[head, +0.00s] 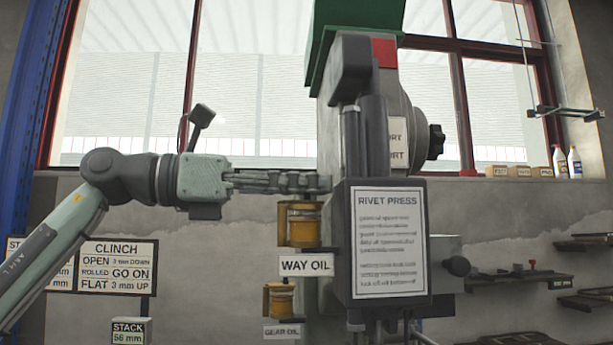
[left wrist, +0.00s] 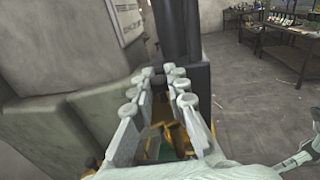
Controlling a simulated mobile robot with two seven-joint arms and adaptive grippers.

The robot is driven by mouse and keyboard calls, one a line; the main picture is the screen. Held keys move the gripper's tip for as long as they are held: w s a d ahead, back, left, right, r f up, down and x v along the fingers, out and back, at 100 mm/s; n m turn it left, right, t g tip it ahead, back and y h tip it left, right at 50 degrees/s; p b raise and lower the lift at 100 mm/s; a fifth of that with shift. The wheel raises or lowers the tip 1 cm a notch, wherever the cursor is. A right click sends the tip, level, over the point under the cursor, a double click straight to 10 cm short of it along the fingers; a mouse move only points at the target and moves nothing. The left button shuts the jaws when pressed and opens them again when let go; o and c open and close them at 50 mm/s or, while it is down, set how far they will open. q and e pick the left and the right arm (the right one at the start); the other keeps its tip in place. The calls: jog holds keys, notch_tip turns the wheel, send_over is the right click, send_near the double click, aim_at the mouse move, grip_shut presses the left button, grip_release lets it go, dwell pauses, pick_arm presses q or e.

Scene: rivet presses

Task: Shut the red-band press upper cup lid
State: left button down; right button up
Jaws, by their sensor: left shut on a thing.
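The press with the red band (head: 384,53) stands in the middle of the head view. Its upper cup (head: 304,224) is a yellow-orange cup above the WAY OIL label (head: 306,266). My left gripper (head: 324,183) reaches in level from the left, just above this cup, with its fingertips against the press side. In the left wrist view the gripper (left wrist: 163,82) has its fingers a little apart, with yellow-orange parts low between them. It is shut on what seems to be the upper cup lid; the lid itself is mostly hidden by the fingers.
A lower cup (head: 279,299) hangs above the GEAR OIL label (head: 282,332). The RIVET PRESS sign box (head: 387,240) stands right of the cups. In the left wrist view, a dark column (left wrist: 181,30) rises close ahead of the fingers; open floor (left wrist: 245,95) lies to the right.

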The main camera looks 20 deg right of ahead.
dwell(0.3)
pick_arm(q)
jog(key=c, duration=1.5)
grip_release()
jog(key=shift+o, duration=0.2)
jog(key=shift+a, duration=0.15)
jog(key=a, duration=1.1)
jog(key=shift+w+a, duration=0.3)
jog(key=shift+a, duration=0.1)
